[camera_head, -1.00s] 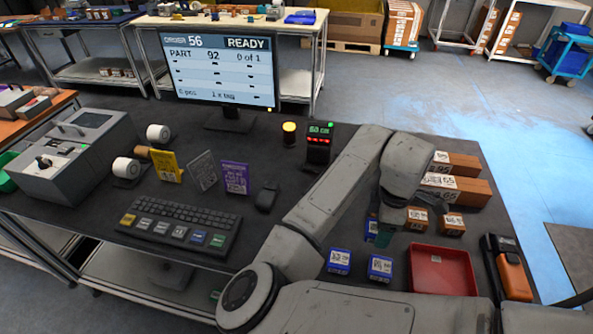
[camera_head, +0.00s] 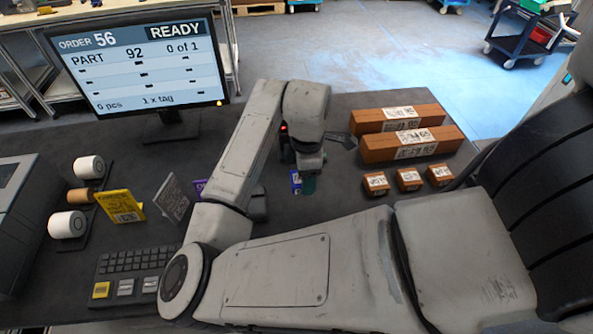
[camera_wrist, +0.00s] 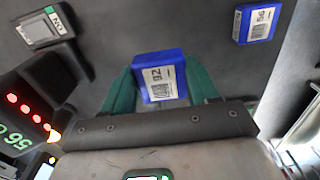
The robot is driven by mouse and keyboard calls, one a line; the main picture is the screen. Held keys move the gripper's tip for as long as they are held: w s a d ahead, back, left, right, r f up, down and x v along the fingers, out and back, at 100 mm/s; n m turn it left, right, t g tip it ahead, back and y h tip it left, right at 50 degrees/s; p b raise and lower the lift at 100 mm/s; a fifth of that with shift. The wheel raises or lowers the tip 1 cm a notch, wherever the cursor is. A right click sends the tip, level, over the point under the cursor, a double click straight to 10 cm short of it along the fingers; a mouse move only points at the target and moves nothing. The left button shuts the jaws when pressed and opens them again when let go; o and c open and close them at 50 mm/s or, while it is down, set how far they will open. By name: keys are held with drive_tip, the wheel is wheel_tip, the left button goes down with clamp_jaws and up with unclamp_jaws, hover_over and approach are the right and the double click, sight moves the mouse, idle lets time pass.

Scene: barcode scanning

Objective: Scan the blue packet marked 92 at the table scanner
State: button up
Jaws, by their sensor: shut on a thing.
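My gripper (camera_head: 304,184) is shut on the blue packet marked 92 (camera_wrist: 158,76). In the wrist view the packet sits between the two green fingers, its white barcode label facing the camera. In the head view only a small blue part of the packet (camera_head: 296,180) shows beside the fingers. The table scanner (camera_wrist: 25,112), with red lights and a green display, is close to the left of the gripper in the wrist view. In the head view the scanner (camera_head: 284,128) is mostly hidden behind my arm. The monitor (camera_head: 140,65) reads order 56, READY, part 92, 0 of 1.
Another blue packet (camera_wrist: 257,22) lies apart on the table. A dark device with a small screen (camera_wrist: 45,28) is also near. Long brown boxes (camera_head: 398,118) and small brown boxes (camera_head: 409,178) stand right. A yellow card (camera_head: 120,206) and keyboard (camera_head: 135,262) are left.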

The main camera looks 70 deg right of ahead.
drive_tip(key=shift+w+d+f+b, duration=0.1)
drive_tip(key=shift+d+f+b, duration=0.2)
drive_tip(key=shift+f+b, duration=0.25)
drive_tip(key=d+f+b, duration=0.1)
drive_tip(key=w+d+f+b, duration=0.1)
drive_tip(key=b, duration=0.1)
drive_tip(key=d+f+b, duration=0.1)
drive_tip(key=shift+w+f, duration=0.15)
drive_tip(key=shift+w, duration=0.25)
drive_tip(key=shift+w+d+f+b, duration=0.2)
drive_tip(key=shift+d+f+b, duration=0.1)
drive_tip(key=shift+b, duration=0.2)
drive_tip(key=shift+s, duration=0.1)
idle(0.3)
